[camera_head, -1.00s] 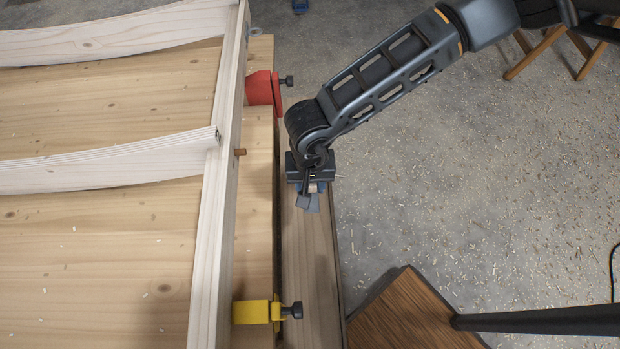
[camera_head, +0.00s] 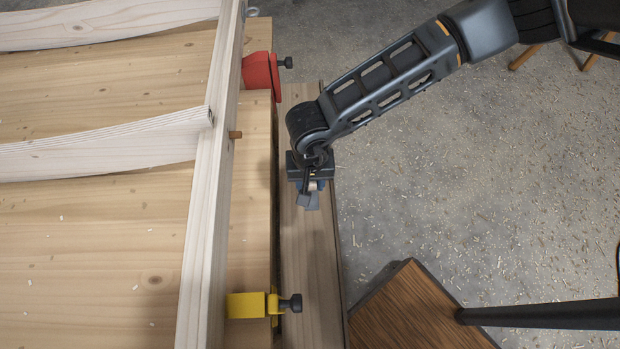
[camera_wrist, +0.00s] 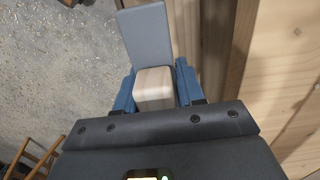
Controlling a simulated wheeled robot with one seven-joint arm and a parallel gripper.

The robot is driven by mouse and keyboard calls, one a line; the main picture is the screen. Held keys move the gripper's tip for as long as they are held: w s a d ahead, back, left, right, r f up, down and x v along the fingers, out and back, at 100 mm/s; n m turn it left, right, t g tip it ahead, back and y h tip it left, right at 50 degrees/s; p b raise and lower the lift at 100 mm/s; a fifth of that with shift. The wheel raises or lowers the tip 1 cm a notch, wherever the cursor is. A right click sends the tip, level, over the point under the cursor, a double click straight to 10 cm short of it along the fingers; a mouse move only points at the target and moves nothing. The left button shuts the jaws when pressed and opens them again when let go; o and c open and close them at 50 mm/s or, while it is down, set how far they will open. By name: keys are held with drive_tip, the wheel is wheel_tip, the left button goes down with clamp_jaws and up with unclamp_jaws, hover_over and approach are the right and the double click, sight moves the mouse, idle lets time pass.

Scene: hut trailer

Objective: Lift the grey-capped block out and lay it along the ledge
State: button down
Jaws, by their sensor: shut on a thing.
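The grey-capped block shows a pale wooden end (camera_wrist: 153,84) and a flat grey cap (camera_wrist: 145,35) in the wrist view. My gripper (camera_wrist: 155,88) is shut on it, with a blue finger on each side of the wooden part. In the head view my gripper (camera_head: 309,188) hangs over the brown wooden ledge (camera_head: 309,265) beside the bench. The grey cap (camera_head: 308,202) shows just below the fingers. I cannot tell whether the block touches the ledge.
A red clamp (camera_head: 259,72) and a yellow clamp (camera_head: 250,305) stick out at the bench edge. A pale beam frame (camera_head: 207,220) stands on the wooden bench top (camera_head: 90,245). A brown wooden seat or board (camera_head: 420,310) stands at lower right. The concrete floor (camera_head: 480,190) holds scattered shavings.

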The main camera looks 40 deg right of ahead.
wheel_tip(320, 180, down, 10)
drive_tip(key=b, duration=0.7)
drive_tip(key=shift+r+b, duration=0.15)
drive_tip(key=shift+b, duration=0.15)
drive_tip(key=shift+s, duration=0.1)
idle(1.3)
drive_tip(key=shift+f+b, duration=0.45)
drive_tip(key=shift+f, duration=0.4)
drive_tip(key=shift+f, duration=0.15)
drive_tip(key=shift+a+f+b, duration=0.1)
drive_tip(key=shift+f+b, duration=0.25)
drive_tip(key=shift+f+b, duration=0.75)
drive_tip(key=shift+f, duration=0.5)
idle(0.6)
drive_tip(key=c, duration=0.6)
unclamp_jaws()
wheel_tip(320, 180, up, 8)
drive_tip(key=shift+p, duration=0.3)
